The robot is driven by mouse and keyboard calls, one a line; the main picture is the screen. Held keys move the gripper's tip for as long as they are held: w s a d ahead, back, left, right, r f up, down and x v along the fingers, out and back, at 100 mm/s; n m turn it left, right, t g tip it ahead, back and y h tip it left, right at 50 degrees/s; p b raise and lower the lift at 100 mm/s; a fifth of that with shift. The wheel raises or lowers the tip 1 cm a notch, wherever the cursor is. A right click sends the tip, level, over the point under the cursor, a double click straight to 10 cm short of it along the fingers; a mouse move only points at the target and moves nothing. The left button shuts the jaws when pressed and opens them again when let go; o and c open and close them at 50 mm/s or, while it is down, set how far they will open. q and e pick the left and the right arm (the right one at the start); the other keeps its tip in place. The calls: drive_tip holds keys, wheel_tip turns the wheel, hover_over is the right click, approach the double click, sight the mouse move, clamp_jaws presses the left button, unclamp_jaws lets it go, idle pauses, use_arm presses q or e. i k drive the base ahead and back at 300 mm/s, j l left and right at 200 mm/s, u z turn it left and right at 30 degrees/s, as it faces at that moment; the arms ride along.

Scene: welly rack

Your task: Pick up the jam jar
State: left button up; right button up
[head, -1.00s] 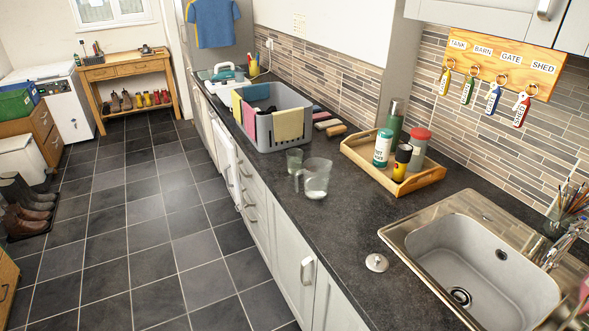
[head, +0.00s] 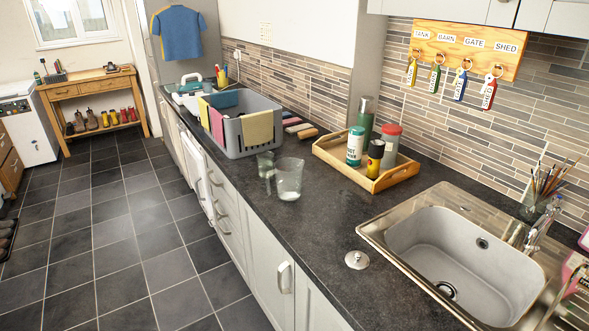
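No jar with a jam label can be made out. A clear glass jar (head: 538,205) holding several brushes stands behind the sink at the right, by the tap. A small clear glass vessel (head: 265,165) stands on the dark worktop beside the grey basin, partly behind a clear jug (head: 289,180). I cannot tell which of these glass vessels is the jam jar. Neither of my grippers is in view.
A wooden tray (head: 334,159) holds several bottles and flasks. A grey basin (head: 240,139) with cloths stands farther back. A metal plug or lid (head: 357,260) lies before the sink (head: 400,262). The dark worktop (head: 300,235) is clear around it. Tiled floor (head: 130,240) is open at left.

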sight(265, 160)
drive_tip(key=i+j+z, duration=0.25)
drive_tip(key=z, duration=0.25)
drive_tip(key=i+j+z, duration=0.2)
drive_tip(key=j+z, duration=0.3)
drive_tip(key=l, duration=0.1)
